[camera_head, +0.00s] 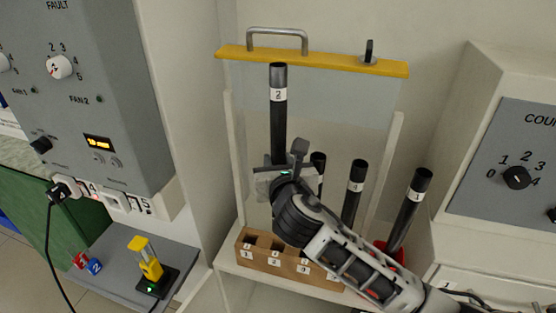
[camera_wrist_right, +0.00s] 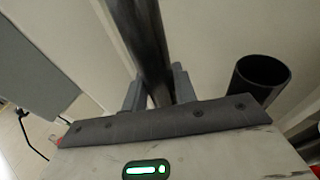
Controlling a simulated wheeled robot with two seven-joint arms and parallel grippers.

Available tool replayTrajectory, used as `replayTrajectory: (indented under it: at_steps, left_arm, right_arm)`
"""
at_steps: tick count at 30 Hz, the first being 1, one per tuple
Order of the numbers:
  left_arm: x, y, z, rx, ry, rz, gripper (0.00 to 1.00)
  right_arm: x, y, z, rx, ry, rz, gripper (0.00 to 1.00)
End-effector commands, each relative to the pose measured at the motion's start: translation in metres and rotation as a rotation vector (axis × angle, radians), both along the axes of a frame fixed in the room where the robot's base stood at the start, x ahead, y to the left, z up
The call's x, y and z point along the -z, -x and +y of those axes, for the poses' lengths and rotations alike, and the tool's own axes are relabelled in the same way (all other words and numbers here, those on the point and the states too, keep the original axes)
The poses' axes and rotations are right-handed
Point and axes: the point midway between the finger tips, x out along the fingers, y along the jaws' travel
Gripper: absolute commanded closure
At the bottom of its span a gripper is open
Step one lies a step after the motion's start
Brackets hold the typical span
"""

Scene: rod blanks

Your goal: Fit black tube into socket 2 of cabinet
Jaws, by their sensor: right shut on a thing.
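My right gripper (camera_head: 276,180) is shut on a black tube (camera_head: 278,125) with a white label "2". The tube stands about upright, its lower end hidden behind the gripper. In the right wrist view the tube (camera_wrist_right: 142,40) runs between the two fingers (camera_wrist_right: 155,88). A wooden socket block (camera_head: 262,263) with numbered labels sits below, on the cabinet floor (camera_head: 226,262). Its left holes look empty; its right part is hidden by my arm. I cannot tell whether the held tube touches the block. My left gripper is not in view.
Black tubes labelled "4" (camera_head: 355,190) and "1" (camera_head: 408,210) stand to the right, the latter by a red holder (camera_head: 397,252). Another tube (camera_head: 319,160) is partly hidden behind my gripper. A yellow bar (camera_head: 330,63) with a metal handle crosses above. Control panels flank the cabinet.

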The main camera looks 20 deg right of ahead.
Motion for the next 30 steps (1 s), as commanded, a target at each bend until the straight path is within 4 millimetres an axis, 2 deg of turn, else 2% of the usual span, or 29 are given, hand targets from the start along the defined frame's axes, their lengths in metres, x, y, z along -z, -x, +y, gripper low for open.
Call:
replayTrajectory:
  at_steps: [6,16,30]
  left_arm:
    - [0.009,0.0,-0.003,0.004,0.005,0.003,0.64]
    - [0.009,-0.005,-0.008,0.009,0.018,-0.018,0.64]
    - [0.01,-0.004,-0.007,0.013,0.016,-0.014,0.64]
  right_arm:
    - [0.02,0.0,0.0,0.0,0.0,0.0,0.99]
    - [0.049,0.0,0.0,0.0,0.0,0.0,0.99]
    - [0.057,0.0,0.0,-0.001,0.0,-0.001,0.99]
